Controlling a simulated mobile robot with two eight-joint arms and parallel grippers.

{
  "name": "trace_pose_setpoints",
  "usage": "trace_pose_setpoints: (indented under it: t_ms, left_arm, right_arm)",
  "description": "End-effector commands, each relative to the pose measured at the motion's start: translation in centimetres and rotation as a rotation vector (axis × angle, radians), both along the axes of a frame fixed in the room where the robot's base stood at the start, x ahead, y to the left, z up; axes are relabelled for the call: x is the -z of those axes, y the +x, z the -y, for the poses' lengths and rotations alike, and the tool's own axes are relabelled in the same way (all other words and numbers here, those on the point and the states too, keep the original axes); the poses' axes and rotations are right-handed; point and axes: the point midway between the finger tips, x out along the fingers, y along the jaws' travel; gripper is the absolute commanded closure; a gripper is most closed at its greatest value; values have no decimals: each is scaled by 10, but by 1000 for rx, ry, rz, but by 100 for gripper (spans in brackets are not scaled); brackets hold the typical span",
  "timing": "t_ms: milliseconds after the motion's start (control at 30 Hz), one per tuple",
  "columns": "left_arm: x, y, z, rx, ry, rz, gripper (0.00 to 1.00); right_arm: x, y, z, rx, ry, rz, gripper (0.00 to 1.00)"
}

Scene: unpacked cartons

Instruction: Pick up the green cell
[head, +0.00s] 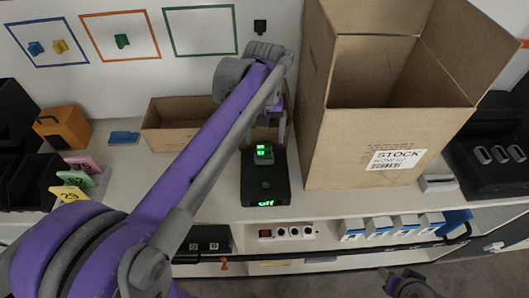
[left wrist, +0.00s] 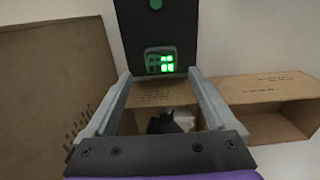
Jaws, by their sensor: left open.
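The green cell (head: 264,153) is a small block with bright green lit squares, seated at the back of a black device (head: 265,182) on the counter. In the left wrist view the cell (left wrist: 160,61) sits just beyond the fingertips, centred between them. My left gripper (head: 276,133) is above and slightly behind the cell in the head view. Its two grey fingers (left wrist: 159,76) are apart with nothing held between them. I cannot tell the exact gap to the cell. A dark part, likely of my right arm (head: 408,284), shows at the bottom right; its jaws cannot be made out.
A tall open carton (head: 330,125) stands close to the right of the device. A low open carton (head: 160,140) lies behind at left. An orange box (head: 63,127) and coloured number tags (head: 75,180) are at far left. A power strip (head: 287,233) is on the front.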

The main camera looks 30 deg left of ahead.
Motion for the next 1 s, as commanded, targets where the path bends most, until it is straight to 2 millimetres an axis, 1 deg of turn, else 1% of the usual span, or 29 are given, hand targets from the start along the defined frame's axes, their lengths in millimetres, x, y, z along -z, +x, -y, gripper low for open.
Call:
trace_pose_setpoints:
  t_ms: [100, 300, 400, 667, 700, 867, 1000]
  left_arm:
    - [11, 0, -1, 0, 1, 1, 10]
    - [41, 0, -2, 1, 1, 1, 10]
    - [50, 0, -2, 1, 1, 1, 10]
    - [53, 0, -2, 1, 1, 1, 10]
    - [53, 0, -2, 1, 1, 1, 17]
    - [52, 0, -2, 1, 1, 1, 46]
    - [52, 0, -2, 1, 1, 1, 71]
  right_arm:
    - [-1, 0, 0, 0, 0, 1, 50]
    - [-1, 1, 0, 0, 0, 1, 50]
    - [-1, 0, 0, 0, 0, 1, 50]
    - [-1, 0, 0, 0, 0, 1, 50]
    - [-1, 0, 0, 0, 0, 1, 50]
    - [-1, 0, 0, 0, 0, 1, 50]
    - [-1, 0, 0, 0, 0, 1, 50]
